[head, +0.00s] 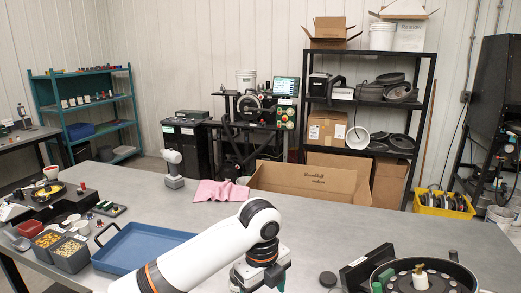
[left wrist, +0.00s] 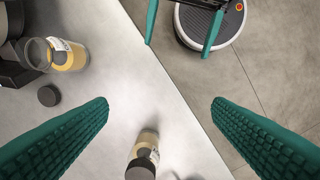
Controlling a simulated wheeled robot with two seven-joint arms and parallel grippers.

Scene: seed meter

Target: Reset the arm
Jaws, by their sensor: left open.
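My left arm reaches in from the lower left of the head view, its white elbow raised over the table (head: 330,225). Its gripper (head: 262,284) hangs low at the bottom edge, its tips mostly cut off. In the left wrist view my left gripper (left wrist: 160,118) is open, with two green ribbed fingers wide apart and nothing between them. A yellow-filled jar with a dark lid (left wrist: 145,152) stands just below the gap. Two teal fingers of my right gripper (left wrist: 182,30) show spread apart at the top; the right arm is out of the head view.
Another yellow jar (left wrist: 70,55) and a black cap (left wrist: 48,96) lie left in the wrist view. A round black seed meter (head: 458,276) is at the lower right.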

